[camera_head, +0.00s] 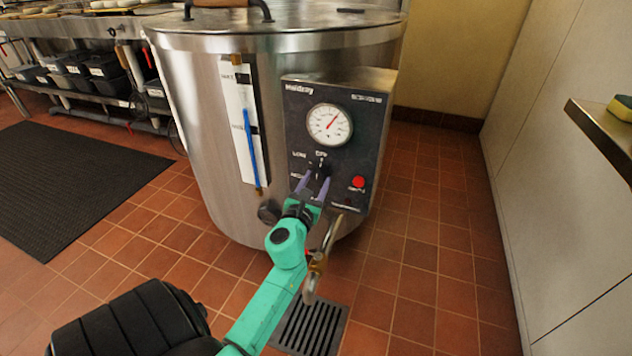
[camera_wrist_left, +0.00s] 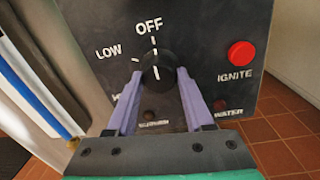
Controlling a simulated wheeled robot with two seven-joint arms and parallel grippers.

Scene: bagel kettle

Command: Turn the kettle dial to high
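The kettle dial (camera_head: 319,168) is a black knob on the dark control panel (camera_head: 300,110) of the steel kettle (camera_head: 200,120). In the left wrist view the dial (camera_wrist_left: 157,62) has its white mark upright, in line with the OFF mark above it. LOW is printed at its upper left. A label starting with H at its lower left is partly hidden by a finger. My left gripper (camera_head: 317,180) has its purple fingers apart, one tip on each side of the dial. In the wrist view the fingertips (camera_wrist_left: 159,74) are at the dial's lower sides; I cannot tell whether they touch it. My right gripper is not in view.
A red ignite button (camera_wrist_left: 242,54) is right of the dial, with a temperature gauge (camera_head: 330,124) above. A blue-marked sight gauge (camera_head: 243,125) stands left of the panel. A shelf (camera_head: 605,130) juts out at right.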

